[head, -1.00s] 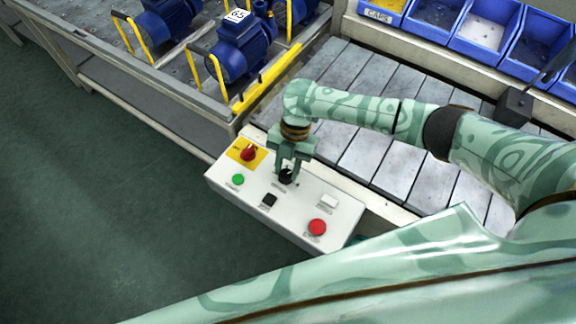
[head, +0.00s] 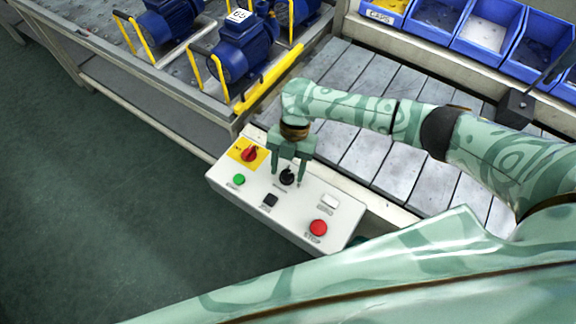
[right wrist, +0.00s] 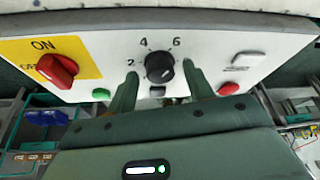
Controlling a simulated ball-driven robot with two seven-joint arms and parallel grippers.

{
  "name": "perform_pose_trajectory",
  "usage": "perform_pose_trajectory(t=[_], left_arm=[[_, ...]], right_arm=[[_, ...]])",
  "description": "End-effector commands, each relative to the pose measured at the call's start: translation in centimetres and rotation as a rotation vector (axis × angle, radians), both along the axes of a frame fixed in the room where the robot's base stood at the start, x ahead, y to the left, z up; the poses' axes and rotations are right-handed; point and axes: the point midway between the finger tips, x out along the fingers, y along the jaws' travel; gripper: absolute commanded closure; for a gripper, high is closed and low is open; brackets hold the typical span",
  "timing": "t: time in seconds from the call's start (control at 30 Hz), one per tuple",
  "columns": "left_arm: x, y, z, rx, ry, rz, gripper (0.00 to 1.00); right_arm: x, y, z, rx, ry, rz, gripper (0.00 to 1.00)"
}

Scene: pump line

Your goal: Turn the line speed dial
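The line speed dial (head: 287,176) is a black knob on a white control box (head: 225,182). In the right wrist view the dial (right wrist: 159,67) has the numbers 2, 4 and 6 around it; I cannot clearly read its pointer. My right gripper (head: 288,178) points down at the box with its fingers apart, one on each side of the dial. In the right wrist view the right gripper (right wrist: 162,82) shows gaps between both fingers and the knob. My left gripper is not in view.
The box also carries a red switch on yellow (head: 249,154), a green button (head: 239,180), a black button (head: 270,200), a white button (head: 329,201) and a red stop button (head: 318,228). A slatted conveyor (head: 375,155) lies behind, with blue pumps (head: 243,50) at upper left.

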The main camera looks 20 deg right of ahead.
Motion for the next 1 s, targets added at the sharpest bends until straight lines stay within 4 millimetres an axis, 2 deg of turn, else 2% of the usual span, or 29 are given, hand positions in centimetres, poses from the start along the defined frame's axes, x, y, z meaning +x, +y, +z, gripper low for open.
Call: perform_pose_trajectory(t=[0.13,0.23,0.7,0.83,1.0], left_arm=[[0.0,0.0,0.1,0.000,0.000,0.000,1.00],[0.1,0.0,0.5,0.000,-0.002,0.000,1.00],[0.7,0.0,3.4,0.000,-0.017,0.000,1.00],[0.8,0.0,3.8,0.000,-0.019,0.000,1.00],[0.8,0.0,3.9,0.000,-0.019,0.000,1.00]], right_arm=[[0.1,-0.1,0.3,-0.001,-0.001,0.000,0.48],[0.5,-0.4,1.4,-0.002,-0.004,0.000,0.48],[4.1,-3.0,12.4,0.000,-0.004,-0.001,0.48],[4.7,-3.5,14.1,-0.002,-0.001,-0.001,0.48],[5.0,-3.8,15.0,-0.001,-0.001,-0.001,0.48]])
